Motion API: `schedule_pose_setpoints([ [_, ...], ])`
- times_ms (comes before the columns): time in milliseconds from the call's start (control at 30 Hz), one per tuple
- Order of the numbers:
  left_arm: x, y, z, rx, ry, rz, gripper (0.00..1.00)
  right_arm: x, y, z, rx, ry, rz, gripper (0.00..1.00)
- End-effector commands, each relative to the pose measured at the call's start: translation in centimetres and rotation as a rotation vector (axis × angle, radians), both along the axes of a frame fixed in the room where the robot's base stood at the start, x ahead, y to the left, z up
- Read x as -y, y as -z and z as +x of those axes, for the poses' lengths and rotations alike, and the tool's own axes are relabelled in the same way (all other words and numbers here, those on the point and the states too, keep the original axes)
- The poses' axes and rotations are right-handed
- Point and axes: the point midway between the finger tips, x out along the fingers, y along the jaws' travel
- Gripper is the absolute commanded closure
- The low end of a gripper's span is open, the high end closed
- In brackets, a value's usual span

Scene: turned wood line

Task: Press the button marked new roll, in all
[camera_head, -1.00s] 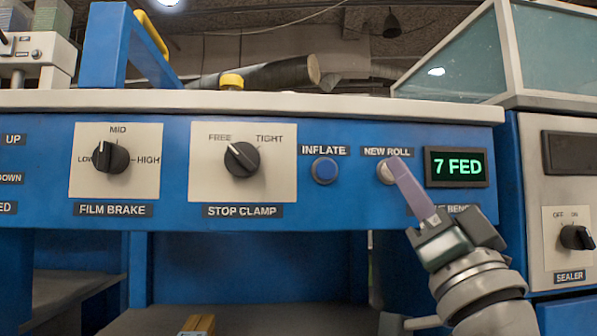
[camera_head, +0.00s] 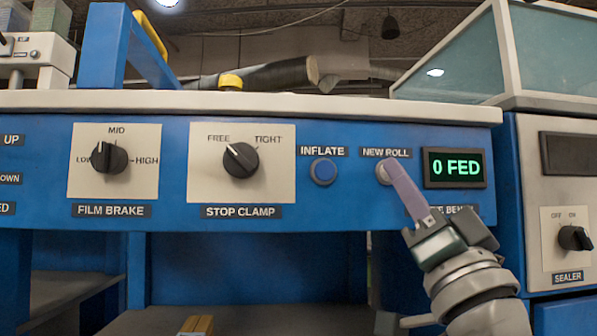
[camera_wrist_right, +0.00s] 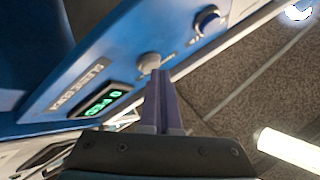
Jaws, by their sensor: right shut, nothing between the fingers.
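The NEW ROLL button (camera_head: 382,174) is a pale round button under its label on the blue panel (camera_head: 340,205), left of the display. My right gripper (camera_head: 393,168) is shut and empty, with its fingertips over the button and hiding part of it. The button also shows in the right wrist view (camera_wrist_right: 149,62), just beyond the fingertips (camera_wrist_right: 158,75). I cannot tell whether they touch it. The green display (camera_head: 455,168) reads "0 FED". My left gripper is not in view.
A blue INFLATE button (camera_head: 323,171) is to the left. The SEALER switch (camera_head: 575,238) is on the right cabinet. A pale worktop edge (camera_head: 250,104) overhangs the panel.

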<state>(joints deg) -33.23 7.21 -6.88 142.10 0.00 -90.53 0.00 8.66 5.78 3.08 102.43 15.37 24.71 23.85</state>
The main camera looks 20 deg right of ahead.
Motion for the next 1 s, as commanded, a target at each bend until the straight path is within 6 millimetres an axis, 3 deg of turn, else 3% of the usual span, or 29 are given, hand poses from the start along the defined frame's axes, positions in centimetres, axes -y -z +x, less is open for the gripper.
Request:
schedule_pose_setpoints([
  [667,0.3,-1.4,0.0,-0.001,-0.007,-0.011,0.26,-0.4,-0.1,-1.7,-0.002,0.000,0.000,1.00],
  [1000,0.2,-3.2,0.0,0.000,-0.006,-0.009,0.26,-1.2,-0.2,-4.9,-0.004,0.000,0.000,1.00],
])
